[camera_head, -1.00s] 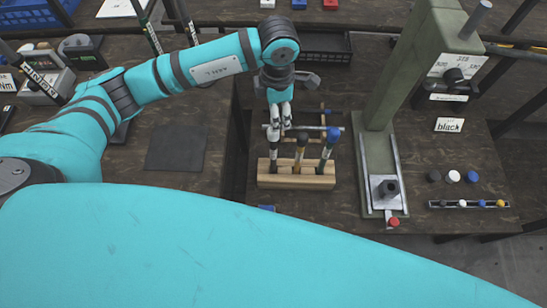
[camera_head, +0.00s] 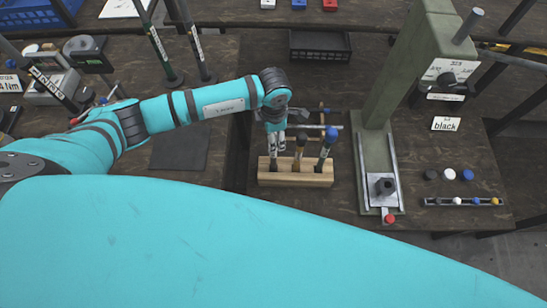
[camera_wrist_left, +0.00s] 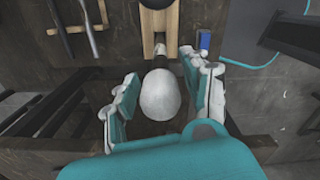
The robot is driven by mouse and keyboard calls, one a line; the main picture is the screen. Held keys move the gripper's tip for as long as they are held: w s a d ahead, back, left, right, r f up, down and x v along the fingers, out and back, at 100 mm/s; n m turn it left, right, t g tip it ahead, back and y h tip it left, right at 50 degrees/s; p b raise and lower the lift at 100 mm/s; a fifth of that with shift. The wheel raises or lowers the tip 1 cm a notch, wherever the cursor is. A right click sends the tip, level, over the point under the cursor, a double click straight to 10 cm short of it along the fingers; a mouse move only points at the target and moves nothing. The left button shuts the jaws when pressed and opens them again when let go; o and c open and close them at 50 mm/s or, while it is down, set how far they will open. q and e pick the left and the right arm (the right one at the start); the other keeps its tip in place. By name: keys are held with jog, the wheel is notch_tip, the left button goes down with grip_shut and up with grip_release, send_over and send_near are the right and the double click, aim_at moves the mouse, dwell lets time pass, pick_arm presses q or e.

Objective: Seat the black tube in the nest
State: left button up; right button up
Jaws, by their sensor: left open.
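A wooden rack (camera_head: 296,180) holds three upright tubes. The middle tube has a black top (camera_head: 301,141), the right one a blue top (camera_head: 331,134). My left gripper (camera_head: 276,142) is over the left tube, whose top it largely hides in the head view. In the left wrist view, the open left fingers (camera_wrist_left: 163,95) stand on either side of a white rounded top (camera_wrist_left: 160,96), with gaps on both sides. The nest (camera_head: 386,187) is a dark round holder on the plate at the foot of the green press. My right gripper is not in view.
The green press column (camera_head: 402,70) stands right of the rack. A card reading "black" (camera_head: 446,124) lies right of it. Black, white and blue caps (camera_head: 450,174) and a strip of coloured pieces (camera_head: 463,201) lie farther right. A dark mat (camera_head: 180,147) lies left.

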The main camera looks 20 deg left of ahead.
pick_arm(q)
jog(key=shift+c, duration=0.2)
grip_shut()
jog(key=shift+r, duration=0.1)
